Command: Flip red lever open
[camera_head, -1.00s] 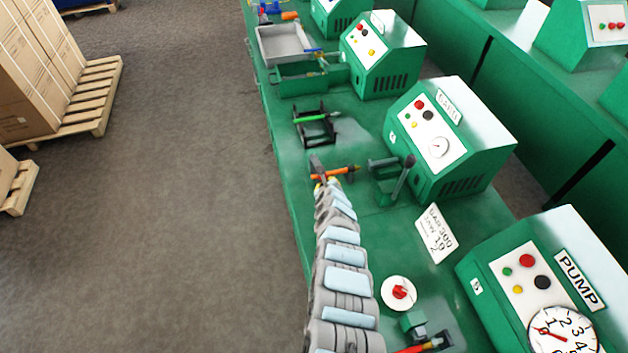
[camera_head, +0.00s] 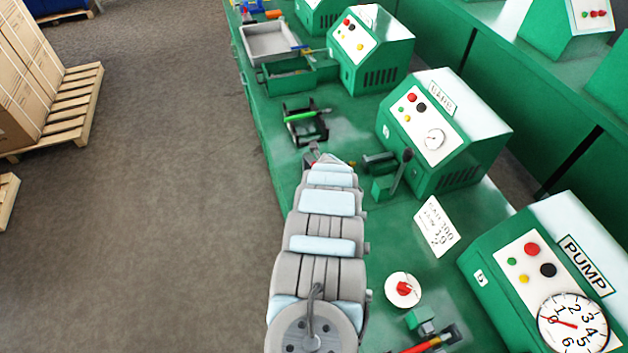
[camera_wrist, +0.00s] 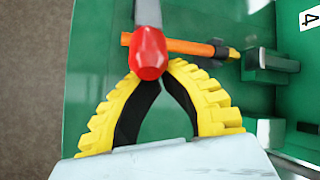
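In the wrist view, the red lever (camera_wrist: 149,55) has a rounded red end and a grey shaft running to the top edge. It crosses in front of an orange bar (camera_wrist: 190,46). My gripper (camera_wrist: 160,79) has yellow ribbed fingers with black inner pads. The fingertips come together right at the lower edge of the red end, which overlaps them. I see no part of the lever between the pads; whether they touch it is unclear. In the head view, the lever (camera_head: 313,151) shows only as a small dark and red piece beyond my arm, and my fingers are hidden.
A black frame with a green handle (camera_head: 301,116) lies farther along the green bench (camera_head: 264,119). A green machine with a gauge (camera_head: 437,138) stands at right. A red knob on a white disc (camera_head: 403,288) sits nearer.

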